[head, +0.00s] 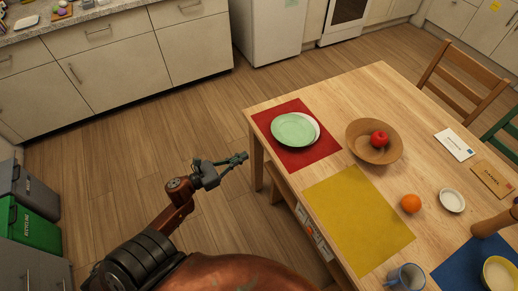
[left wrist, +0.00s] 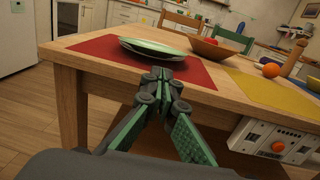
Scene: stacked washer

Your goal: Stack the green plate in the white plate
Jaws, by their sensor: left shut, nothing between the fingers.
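The green plate (head: 292,129) lies on top of the white plate (head: 316,124), shifted a little to the left in the head view, so a strip of the white plate shows at its right. Both are on the red mat at the table's corner. In the left wrist view the green plate (left wrist: 150,46) rests over the white plate (left wrist: 150,54). My left gripper (head: 243,157) is shut and empty, off the table's edge to the left of the plates and not touching them. It also shows in the left wrist view (left wrist: 162,74). My right gripper is not in view.
The red mat (head: 325,150) lies near the wooden table's (head: 370,90) left corner. A wooden bowl (head: 360,146) with a red apple (head: 379,139) stands right of the plates. A yellow mat (head: 357,220) and an orange (head: 411,203) are nearer. Floor is open left of the table.

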